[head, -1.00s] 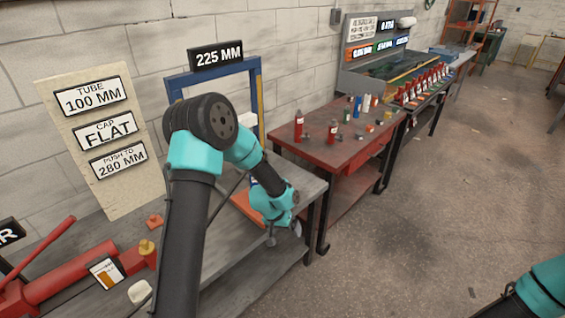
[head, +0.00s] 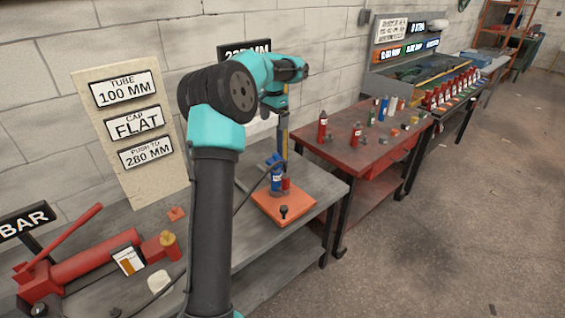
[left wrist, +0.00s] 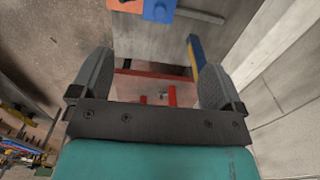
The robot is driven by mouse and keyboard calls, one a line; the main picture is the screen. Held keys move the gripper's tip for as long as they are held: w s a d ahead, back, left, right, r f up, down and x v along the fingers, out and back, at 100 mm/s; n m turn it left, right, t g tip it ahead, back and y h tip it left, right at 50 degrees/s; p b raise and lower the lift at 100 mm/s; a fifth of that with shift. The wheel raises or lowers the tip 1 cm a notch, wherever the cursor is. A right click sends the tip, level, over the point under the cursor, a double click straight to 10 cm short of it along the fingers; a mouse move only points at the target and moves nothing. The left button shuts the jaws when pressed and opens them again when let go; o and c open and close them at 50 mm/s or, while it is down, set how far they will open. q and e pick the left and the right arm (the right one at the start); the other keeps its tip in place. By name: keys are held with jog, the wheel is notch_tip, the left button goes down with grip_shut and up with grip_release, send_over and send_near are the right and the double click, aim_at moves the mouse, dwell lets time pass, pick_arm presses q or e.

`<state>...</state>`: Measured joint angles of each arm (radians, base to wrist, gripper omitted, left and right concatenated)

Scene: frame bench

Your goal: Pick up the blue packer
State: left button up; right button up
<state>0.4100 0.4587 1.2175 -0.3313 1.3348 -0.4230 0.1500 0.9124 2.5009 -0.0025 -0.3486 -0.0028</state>
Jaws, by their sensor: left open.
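A blue cylinder with a white label (head: 276,180) stands on the orange plate (head: 300,205) on the grey bench. A smaller red piece (head: 287,184) is right beside it. Another blue upright piece (head: 384,108) stands among small items on the red bench; I cannot tell from looks which blue piece is the packer. My left gripper (head: 272,100) is above the orange plate, near the press frame, its fingers unclear in the head view. In the left wrist view it is open and empty (left wrist: 155,85), with a blue piece (left wrist: 159,10) beyond the fingertips. My right gripper is not in view.
The yellow-edged press post (head: 283,142) is close to my left gripper. A dark knobbed piece (head: 284,211) stands at the plate's front. A red hand pump (head: 90,262) is at left. The red bench (head: 350,150) holds several small bottles and blocks.

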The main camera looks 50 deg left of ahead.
aim_at(276, 154)
pick_arm(q)
jog(key=shift+f, duration=0.15)
notch_tip(276, 154, down, 12)
jog(key=shift+r, duration=0.1)
dwell(0.6)
jog(key=shift+f, duration=0.25)
jog(key=shift+w+f, duration=0.15)
jog(key=shift+f, duration=1.1)
jog(key=shift+w+f, duration=0.1)
jog(key=shift+f, duration=1.15)
jog(key=shift+c, duration=0.3)
jog(key=c, duration=1.1)
